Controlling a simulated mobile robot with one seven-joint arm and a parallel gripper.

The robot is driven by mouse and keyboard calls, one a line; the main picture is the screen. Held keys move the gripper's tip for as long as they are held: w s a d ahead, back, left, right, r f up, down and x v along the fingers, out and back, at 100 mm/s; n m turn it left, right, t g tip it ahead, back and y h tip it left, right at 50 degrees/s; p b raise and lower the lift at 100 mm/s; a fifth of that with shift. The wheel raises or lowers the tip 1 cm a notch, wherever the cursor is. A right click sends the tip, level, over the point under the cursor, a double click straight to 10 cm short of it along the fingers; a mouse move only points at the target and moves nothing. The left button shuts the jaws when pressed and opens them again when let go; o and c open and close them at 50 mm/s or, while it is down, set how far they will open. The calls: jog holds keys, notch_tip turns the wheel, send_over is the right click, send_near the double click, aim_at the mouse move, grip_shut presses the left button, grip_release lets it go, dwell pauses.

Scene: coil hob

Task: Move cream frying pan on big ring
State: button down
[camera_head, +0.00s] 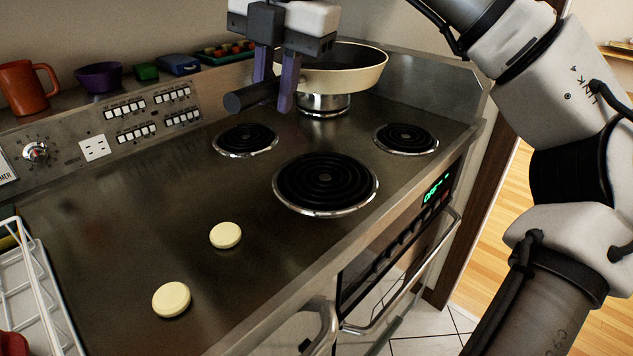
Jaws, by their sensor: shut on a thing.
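The cream frying pan (343,78) has a dark inside and a dark handle (249,96) that points left towards the camera. My gripper (276,92) is at the top middle, with its purple fingers pointing down and shut on the handle. The pan is level over a shiny metal round part (323,104) at the back of the hob. I cannot tell if the pan rests on it or hangs just above it. The big ring (326,183), a black coil with a chrome rim, is empty at the front middle.
Smaller coil rings, left (245,138) and right (405,138), are bare. Two cream discs (226,235) (171,299) lie on the hob's left part. An orange mug (27,87) and purple bowl (98,78) stand on the back ledge. A white rack (33,285) is at left.

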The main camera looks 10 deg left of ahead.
notch_tip(320, 180, down, 20)
jog(key=shift+r, duration=0.1)
dwell(0.5)
jog(key=shift+b, duration=0.3)
jog(key=c, duration=1.3)
grip_release()
jog(key=r, duration=0.4)
jog(key=d+r, duration=0.1)
jog(key=r, duration=0.2)
jog(key=d+r, duration=0.1)
jog(key=r, duration=0.3)
jog(key=shift+s+d+r, duration=0.1)
jog(key=shift+s+r, duration=0.25)
jog(key=shift+s, duration=0.05)
jog(key=shift+s, duration=0.1)
